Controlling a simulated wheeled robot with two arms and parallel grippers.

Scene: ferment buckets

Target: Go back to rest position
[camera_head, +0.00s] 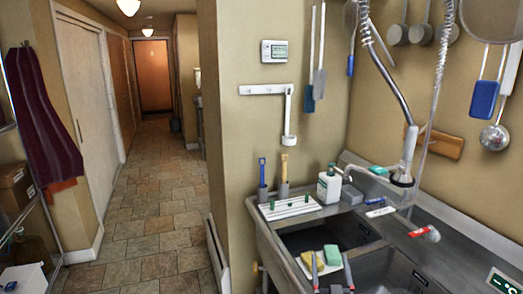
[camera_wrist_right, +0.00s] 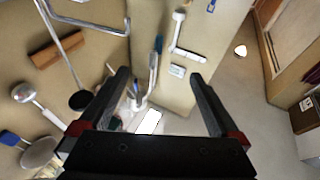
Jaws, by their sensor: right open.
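My right gripper (camera_head: 331,260) shows at the bottom of the head view, over the steel sink. Its two dark fingers are spread apart with nothing between them. In the right wrist view the open fingers (camera_wrist_right: 160,78) frame a wall, a faucet and a white thing below. A yellow sponge (camera_head: 311,260) and a green sponge (camera_head: 332,253) lie near the fingers in the head view; I cannot tell how far below or behind them they are. My left gripper is not in view.
The sink (camera_head: 300,240) has a soap bottle (camera_head: 329,185), a white rack (camera_head: 289,207) and a hanging spray hose (camera_head: 409,150). Utensils hang on the wall. A wall corner stands left of the sink. A tiled corridor (camera_head: 150,220) is clear; a shelf with boxes (camera_head: 15,190) stands far left.

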